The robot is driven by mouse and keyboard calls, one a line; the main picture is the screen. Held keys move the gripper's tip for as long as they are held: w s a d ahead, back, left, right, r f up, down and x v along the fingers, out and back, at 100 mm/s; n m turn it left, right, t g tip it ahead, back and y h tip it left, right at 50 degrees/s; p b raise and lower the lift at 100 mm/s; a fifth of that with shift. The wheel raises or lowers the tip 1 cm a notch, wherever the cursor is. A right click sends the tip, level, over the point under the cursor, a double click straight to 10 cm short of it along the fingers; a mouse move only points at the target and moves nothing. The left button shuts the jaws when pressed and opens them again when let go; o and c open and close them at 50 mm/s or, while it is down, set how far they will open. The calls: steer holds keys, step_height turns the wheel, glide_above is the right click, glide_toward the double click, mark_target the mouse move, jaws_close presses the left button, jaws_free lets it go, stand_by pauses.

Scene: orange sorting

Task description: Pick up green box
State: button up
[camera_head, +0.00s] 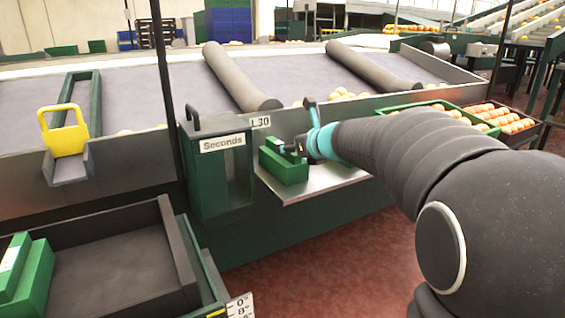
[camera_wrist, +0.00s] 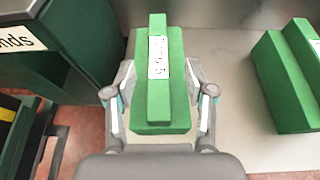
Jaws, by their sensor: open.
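A stepped green box (camera_wrist: 172,95) with a white label is in the middle of the wrist view. My gripper (camera_wrist: 158,85) is open, with one finger on each side of this box; I cannot tell whether either touches it. A second, similar green box (camera_wrist: 292,80) stands to the right, clear of the fingers. In the head view, a green box (camera_head: 284,170) sits on the metal shelf (camera_head: 315,187), with my gripper (camera_head: 303,146) close above and behind it. My arm hides the shelf's right part, and I cannot match this box to one in the wrist view.
The dark green "Seconds" bin (camera_head: 220,175) stands just left of the shelf. Crates of oranges (camera_head: 505,120) stand at right. Red floor (camera_head: 330,260) lies open below the shelf.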

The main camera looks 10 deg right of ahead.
steer(key=x, duration=0.3)
steer(key=shift+w+a+f, duration=0.1)
steer(key=shift+w+a, duration=0.1)
jaws_close()
